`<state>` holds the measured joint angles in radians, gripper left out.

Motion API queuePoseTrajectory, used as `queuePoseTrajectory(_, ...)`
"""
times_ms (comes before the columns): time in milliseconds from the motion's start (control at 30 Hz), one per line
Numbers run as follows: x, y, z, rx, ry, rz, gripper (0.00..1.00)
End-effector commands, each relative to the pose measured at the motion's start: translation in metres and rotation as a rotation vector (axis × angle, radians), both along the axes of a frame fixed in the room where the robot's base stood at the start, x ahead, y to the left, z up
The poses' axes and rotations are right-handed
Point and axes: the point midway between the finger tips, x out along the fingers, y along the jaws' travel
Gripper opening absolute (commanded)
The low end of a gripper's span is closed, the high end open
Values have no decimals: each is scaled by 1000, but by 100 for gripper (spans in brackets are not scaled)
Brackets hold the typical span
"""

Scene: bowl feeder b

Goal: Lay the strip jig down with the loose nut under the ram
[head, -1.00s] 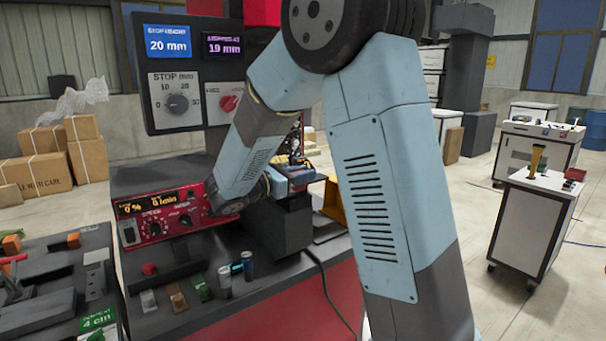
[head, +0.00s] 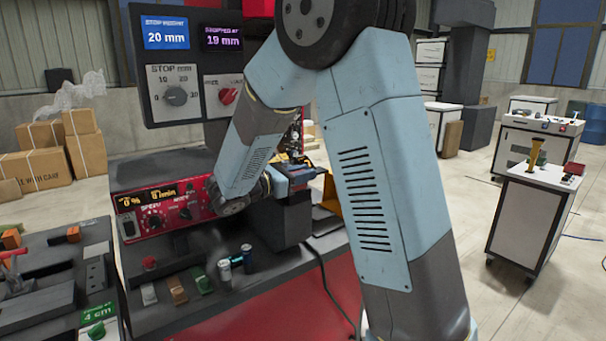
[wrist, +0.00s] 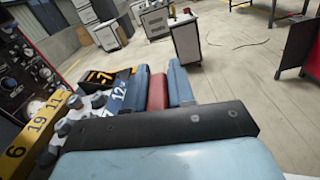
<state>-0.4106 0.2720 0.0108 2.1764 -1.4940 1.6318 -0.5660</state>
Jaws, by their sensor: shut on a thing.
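In the wrist view my gripper (wrist: 160,88) has its two blue fingers shut on a red piece (wrist: 157,92). I cannot tell whether this is part of the strip jig. To its left are yellow, black and blue number plates (wrist: 42,124) with several grey nut-like pieces (wrist: 75,118) among them. I cannot single out the loose nut. In the head view my gripper (head: 303,174) is over a dark block (head: 287,218) on the machine, partly behind my arm. The ram is not clearly visible; my arm covers part of that area.
A red control panel (head: 160,208) stands left of my gripper, below a readout box (head: 187,65) showing 20 mm and 19 mm. A cable (head: 330,295) hangs at the front. White cabinets (head: 530,215) stand apart at right.

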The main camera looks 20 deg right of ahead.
Motion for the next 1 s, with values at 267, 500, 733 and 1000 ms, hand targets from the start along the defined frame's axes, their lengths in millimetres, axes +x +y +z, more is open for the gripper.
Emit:
queuePoseTrajectory(267, 0, 0, -2, 0, -2, 0, 0)
queuePoseTrajectory(500, 0, 0, -3, -1, -1, 0, 37)
queuePoseTrajectory(733, 0, 0, -3, 0, -1, 0, 53)
queuePoseTrajectory(1000, -1, 4, -4, 0, 1, 1, 53)
